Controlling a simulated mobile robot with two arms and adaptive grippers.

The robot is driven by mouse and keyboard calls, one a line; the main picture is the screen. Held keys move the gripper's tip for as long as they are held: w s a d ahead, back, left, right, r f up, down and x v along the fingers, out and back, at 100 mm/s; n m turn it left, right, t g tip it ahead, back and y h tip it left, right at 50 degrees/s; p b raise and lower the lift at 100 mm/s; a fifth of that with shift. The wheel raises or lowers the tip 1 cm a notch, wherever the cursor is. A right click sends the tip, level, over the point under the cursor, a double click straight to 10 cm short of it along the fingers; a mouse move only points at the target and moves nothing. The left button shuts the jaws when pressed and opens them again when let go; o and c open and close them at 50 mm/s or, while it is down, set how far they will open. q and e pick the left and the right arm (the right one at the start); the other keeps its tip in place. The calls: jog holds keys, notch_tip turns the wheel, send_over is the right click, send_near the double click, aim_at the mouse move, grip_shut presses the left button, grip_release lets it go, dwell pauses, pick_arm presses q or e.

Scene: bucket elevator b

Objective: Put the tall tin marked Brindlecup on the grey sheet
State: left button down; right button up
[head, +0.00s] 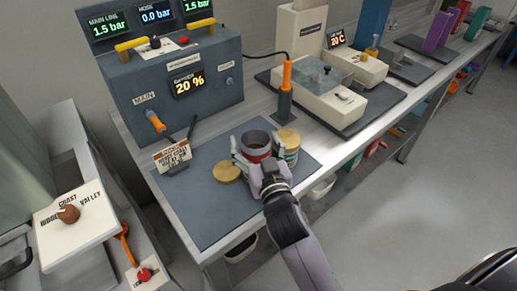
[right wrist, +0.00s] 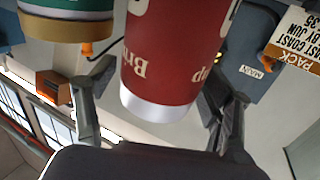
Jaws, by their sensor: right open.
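The red tin marked "Bri…" (right wrist: 172,55) fills the middle of the right wrist view; its lettering is upside down and partly cut off. In the head view the tin (head: 257,140) has a grey rim, an open-looking top and a red band, and appears to stand on the grey sheet (head: 205,215). My right gripper (head: 256,160) is around it, with open fingers on both sides; in the right wrist view the gripper (right wrist: 158,108) shows gaps beside the tin. The tin's base is hidden in the head view. My left gripper is not in view.
A green tin with a gold lid (head: 288,138) stands close right of the red tin. A gold round lid or low tin (head: 227,172) lies to its left. A small sign (head: 172,157) stands at the sheet's left edge. The sheet's front part is clear.

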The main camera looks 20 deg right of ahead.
jog(key=shift+s, duration=0.3)
jog(key=s+b, duration=0.2)
jog(key=s, duration=0.9)
jog(key=shift+s+a+r, duration=0.15)
jog(key=shift+s+a, duration=0.05)
jog(key=shift+a, duration=0.1)
